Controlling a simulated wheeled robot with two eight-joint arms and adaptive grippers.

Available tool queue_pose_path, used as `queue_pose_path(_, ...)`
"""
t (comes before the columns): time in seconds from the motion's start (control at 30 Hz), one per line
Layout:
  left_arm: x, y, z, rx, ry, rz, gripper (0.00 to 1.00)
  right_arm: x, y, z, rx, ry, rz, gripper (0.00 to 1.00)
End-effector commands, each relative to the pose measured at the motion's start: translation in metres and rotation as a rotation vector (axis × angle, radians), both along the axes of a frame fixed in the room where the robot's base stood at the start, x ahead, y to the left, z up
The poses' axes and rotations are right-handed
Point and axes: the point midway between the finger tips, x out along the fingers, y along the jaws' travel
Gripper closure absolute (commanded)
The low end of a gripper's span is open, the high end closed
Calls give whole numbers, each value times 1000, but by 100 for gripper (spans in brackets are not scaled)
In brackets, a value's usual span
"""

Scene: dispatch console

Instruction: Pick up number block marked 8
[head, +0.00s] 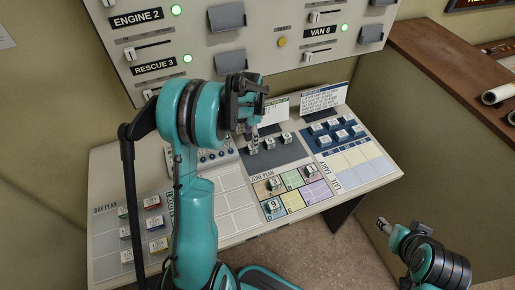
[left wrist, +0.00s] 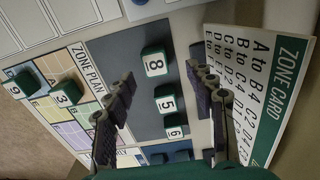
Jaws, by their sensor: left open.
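The green block marked 8 (left wrist: 155,62) lies on the dark grey strip of the console. In the head view it is the leftmost of the row of blocks (head: 253,148), just below my left gripper. My left gripper (head: 250,127) is open and empty above the strip. In the left wrist view its fingers (left wrist: 160,74) are spread on both sides, with block 8 between and beyond their tips, apart from them. Part of my right arm (head: 435,262) shows at lower right; its gripper's state is not clear.
Blocks 5 (left wrist: 169,101) and 6 (left wrist: 176,127) sit close beside block 8 in the same row. The zone card (left wrist: 265,95) stands behind the strip. Blocks 3 (left wrist: 65,93) and 9 (left wrist: 20,83) lie on the zone plan. An upright switch panel (head: 240,45) rises behind.

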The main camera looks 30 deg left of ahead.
Motion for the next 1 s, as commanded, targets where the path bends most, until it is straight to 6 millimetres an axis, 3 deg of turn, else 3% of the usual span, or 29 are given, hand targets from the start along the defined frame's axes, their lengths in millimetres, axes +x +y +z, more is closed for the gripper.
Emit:
queue_pose_path(0.4, -4, -7, -58, 0, -1, 2, 45, 0, 0, -19, 0, 0, 0, 49)
queue_pose_path(0.7, -5, -7, -61, 1, -2, 2, 45, 0, 0, -19, 0, 0, 0, 49)
queue_pose_path(0.87, -5, -7, -61, 1, -2, 2, 87, 0, 0, -19, 0, 0, 0, 49)
queue_pose_path(0.9, -4, -7, -61, 1, -2, 2, 92, 0, 0, -19, 0, 0, 0, 49)
queue_pose_path(1.0, -4, -7, -61, 1, -2, 2, 92, 0, 0, -19, 0, 0, 0, 49)
